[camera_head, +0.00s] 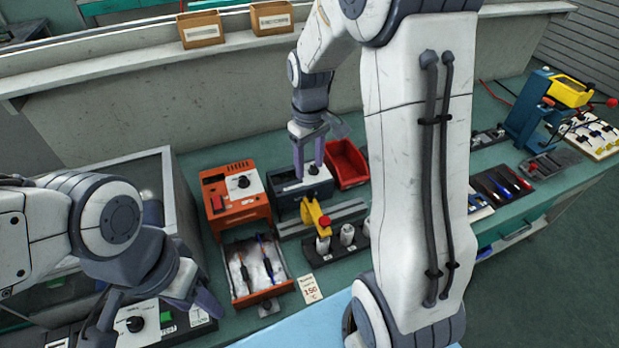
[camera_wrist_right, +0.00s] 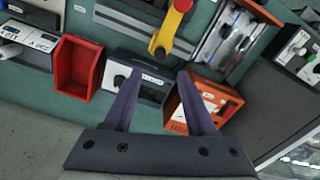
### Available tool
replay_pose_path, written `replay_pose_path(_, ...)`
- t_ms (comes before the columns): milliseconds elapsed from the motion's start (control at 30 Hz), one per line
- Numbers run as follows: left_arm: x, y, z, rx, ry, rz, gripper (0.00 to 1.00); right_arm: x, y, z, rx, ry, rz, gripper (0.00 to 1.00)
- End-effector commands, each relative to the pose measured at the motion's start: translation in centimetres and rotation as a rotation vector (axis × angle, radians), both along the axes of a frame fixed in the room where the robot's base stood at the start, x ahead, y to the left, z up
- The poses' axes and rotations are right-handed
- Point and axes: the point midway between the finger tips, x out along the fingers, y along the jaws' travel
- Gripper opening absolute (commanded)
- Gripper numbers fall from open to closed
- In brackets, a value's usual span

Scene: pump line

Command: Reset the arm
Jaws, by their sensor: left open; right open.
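My right gripper (camera_head: 309,165) points down over the dark box with a knob (camera_head: 287,199) on the bench. In the right wrist view its two purple fingers (camera_wrist_right: 155,97) are spread with nothing between them. The dark box (camera_wrist_right: 148,86) lies beyond the fingertips there; I cannot tell whether they touch it. My left gripper (camera_head: 150,312) is at the lower left, near a control panel with a black knob (camera_head: 135,324). Its fingers are apart and I see nothing held between them.
An orange unit (camera_head: 236,218) has an open drawer (camera_head: 262,298) with tools in it. A red bin (camera_head: 346,160), a yellow part with a red knob (camera_head: 315,216) and a rack of white bottles (camera_head: 346,232) stand close by. A blue press (camera_head: 530,105) is at the right.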

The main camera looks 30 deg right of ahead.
Motion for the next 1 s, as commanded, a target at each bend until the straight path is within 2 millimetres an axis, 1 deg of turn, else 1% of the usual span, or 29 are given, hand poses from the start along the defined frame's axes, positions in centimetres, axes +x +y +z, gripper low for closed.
replay_pose_path(33,0.0,0.0,-0.1,0.000,0.000,0.000,0.50,0.1,0.0,0.7,0.000,-0.003,0.000,0.56)
replay_pose_path(100,0.0,0.0,-0.1,0.000,0.000,0.000,0.50,0.1,0.0,1.3,-0.001,-0.002,0.000,0.56)
replay_pose_path(200,0.0,0.0,-0.1,0.000,0.000,0.000,0.50,0.0,0.0,1.8,0.000,0.000,0.000,0.56)
replay_pose_path(667,0.0,0.0,-0.1,0.000,0.000,0.000,0.50,0.0,0.0,1.9,0.000,0.001,0.000,0.56)
replay_pose_path(733,0.0,0.0,-0.1,0.000,0.000,0.000,0.50,-0.1,0.3,2.0,0.001,0.000,0.004,0.56)
replay_pose_path(767,0.0,0.0,-0.1,0.000,0.000,0.000,0.50,-0.2,0.7,2.1,0.001,-0.002,0.009,0.56)
replay_pose_path(867,0.0,0.0,-0.1,0.000,0.000,0.000,0.50,-1.3,3.6,2.8,0.007,-0.009,0.048,0.56)
replay_pose_path(967,0.0,0.0,-0.1,0.000,0.000,0.000,0.50,-4.1,8.5,3.8,0.019,-0.017,0.117,0.56)
replay_pose_path(1000,0.0,0.0,-0.1,0.000,0.000,0.000,0.50,-5.7,10.6,4.2,0.025,-0.021,0.149,0.56)
